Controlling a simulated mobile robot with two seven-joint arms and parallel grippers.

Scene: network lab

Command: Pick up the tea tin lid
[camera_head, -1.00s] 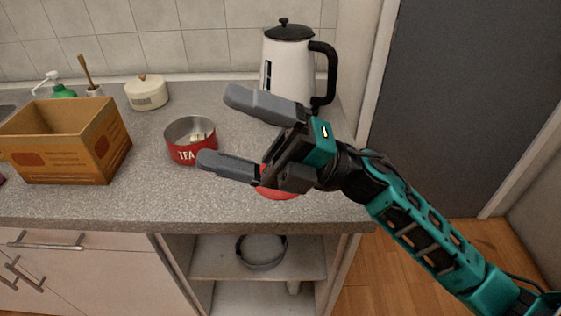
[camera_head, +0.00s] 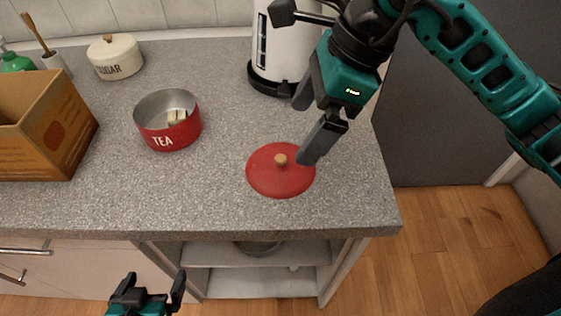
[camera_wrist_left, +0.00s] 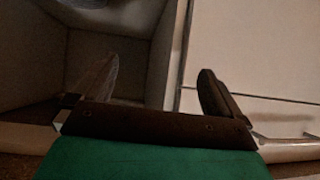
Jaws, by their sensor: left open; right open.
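The red tea tin lid (camera_head: 268,181) lies flat on the grey counter with its small wooden knob (camera_head: 280,159) upward. The open red tea tin (camera_head: 183,132), marked TEA, stands to its left with pale pieces inside. My right gripper (camera_head: 304,132) is open and empty, pointing down. One fingertip appears at the lid's upper right edge; I cannot tell whether it touches. My left gripper (camera_head: 153,281) is open and empty, low in front of the cabinet. In the left wrist view its fingers (camera_wrist_left: 155,80) are apart, with dim cabinet surfaces beyond.
A cardboard box (camera_head: 45,140) stands at the left, with a cream sugar pot (camera_head: 115,57) behind. A white kettle (camera_head: 283,50) stands behind the right gripper. The counter (camera_head: 190,195) is clear between tin and lid. Its front edge is just below the lid.

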